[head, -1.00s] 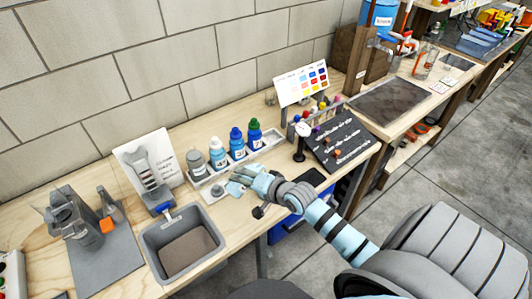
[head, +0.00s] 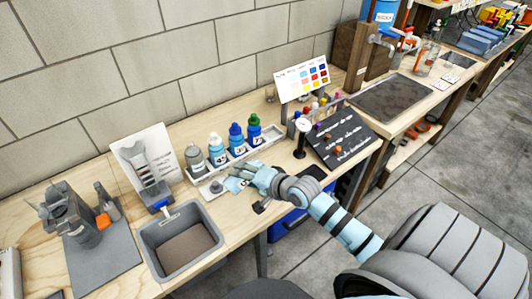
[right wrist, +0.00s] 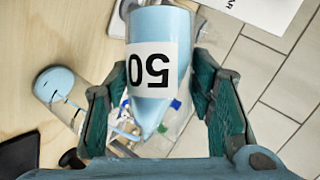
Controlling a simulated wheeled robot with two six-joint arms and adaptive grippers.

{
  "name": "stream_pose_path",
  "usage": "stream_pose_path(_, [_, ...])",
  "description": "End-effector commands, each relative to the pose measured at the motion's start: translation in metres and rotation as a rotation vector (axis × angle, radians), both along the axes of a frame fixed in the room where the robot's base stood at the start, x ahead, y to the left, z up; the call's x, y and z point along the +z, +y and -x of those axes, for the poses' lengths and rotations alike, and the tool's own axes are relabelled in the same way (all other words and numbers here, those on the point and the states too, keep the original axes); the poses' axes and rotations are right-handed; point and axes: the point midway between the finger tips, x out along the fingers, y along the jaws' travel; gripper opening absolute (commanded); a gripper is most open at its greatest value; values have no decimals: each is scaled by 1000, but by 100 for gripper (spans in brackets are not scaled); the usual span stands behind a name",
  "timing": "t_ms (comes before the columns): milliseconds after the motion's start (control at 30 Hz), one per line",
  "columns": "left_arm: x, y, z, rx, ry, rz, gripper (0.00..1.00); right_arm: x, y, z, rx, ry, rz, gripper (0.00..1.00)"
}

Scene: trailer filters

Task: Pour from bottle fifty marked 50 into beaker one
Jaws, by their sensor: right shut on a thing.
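My right gripper (head: 243,181) is low over the bench, just in front of the bottle tray. In the right wrist view its fingers (right wrist: 160,110) are on either side of a light blue bottle marked 50 (right wrist: 152,72), and it is shut on that bottle. The label reads upside down there, and the bottle narrows toward the lower edge. A clear vessel with a light blue round face and fine marks (right wrist: 55,88) lies to its left in that view; I cannot tell if it is beaker one. My left gripper is not in view.
A pale tray (head: 208,180) holds several bottles with grey, light blue, blue and green caps (head: 254,131). A grey bin (head: 172,213) is to the left, a black sloped board (head: 345,145) to the right. The bench's front edge is close.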

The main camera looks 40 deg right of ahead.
Motion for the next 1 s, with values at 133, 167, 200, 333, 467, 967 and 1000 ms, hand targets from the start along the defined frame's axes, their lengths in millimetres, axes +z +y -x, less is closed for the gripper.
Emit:
stream_pose_path(133, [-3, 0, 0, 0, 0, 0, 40, 1, -1, 0, 1, -3, -14, 4])
stream_pose_path(167, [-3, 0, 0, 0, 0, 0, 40, 1, -1, 0, 0, -3, -17, 4])
stream_pose_path(200, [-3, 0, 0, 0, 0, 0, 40, 1, -1, 0, 0, -3, -20, 4])
stream_pose_path(333, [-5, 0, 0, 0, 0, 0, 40, 2, 0, 0, 0, -3, -34, 4])
stream_pose_path(467, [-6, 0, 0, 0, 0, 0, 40, 3, 0, 0, 0, -3, -46, 4])
stream_pose_path(967, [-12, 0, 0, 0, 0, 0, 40, 6, 0, 0, 0, -6, -92, 4])
stream_pose_path(1000, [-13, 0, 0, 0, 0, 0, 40, 7, 0, 0, 0, -6, -95, 4])
